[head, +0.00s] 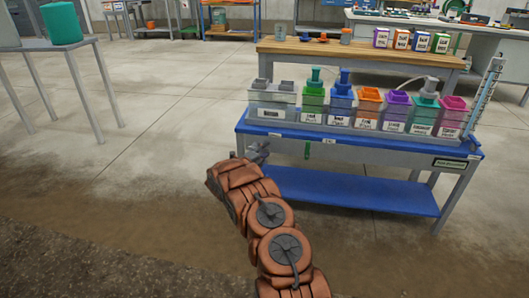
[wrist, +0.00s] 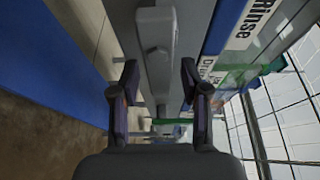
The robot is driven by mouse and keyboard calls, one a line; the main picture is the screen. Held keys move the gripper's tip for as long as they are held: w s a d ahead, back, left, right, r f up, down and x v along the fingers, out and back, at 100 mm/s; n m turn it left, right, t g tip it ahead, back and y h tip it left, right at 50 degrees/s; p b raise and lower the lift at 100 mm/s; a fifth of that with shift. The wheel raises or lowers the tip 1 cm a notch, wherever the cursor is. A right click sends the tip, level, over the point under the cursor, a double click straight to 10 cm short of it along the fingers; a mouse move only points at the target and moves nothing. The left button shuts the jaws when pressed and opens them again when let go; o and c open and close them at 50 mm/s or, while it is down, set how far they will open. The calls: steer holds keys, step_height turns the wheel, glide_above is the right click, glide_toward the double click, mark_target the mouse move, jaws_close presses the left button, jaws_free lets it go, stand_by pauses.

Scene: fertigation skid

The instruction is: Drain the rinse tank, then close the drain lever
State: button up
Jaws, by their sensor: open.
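The rinse tank appears to be the clear tank (head: 272,97) at the left end of the blue skid bench; its label is too small to read and its liquid level is unclear. My gripper (head: 258,152) is at the bench's left front edge, below that tank. In the wrist view my gripper (wrist: 159,75) is open, one finger on each side of a grey lever-like bar (wrist: 155,40). No clear contact shows. A "Rinse" label (wrist: 252,22) is beside it, with a partly hidden label starting "Dr" (wrist: 207,66). My gripper hides the bar in the head view.
A green tag or handle (head: 307,150) hangs from the bench front, right of my gripper. Several coloured tanks, including a green one (head: 313,99), stand along the bench. A blue lower shelf (head: 350,190) lies below. The floor left of the bench is clear.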

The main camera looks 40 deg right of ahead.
jaws_close()
stand_by(0.3)
stand_by(0.4)
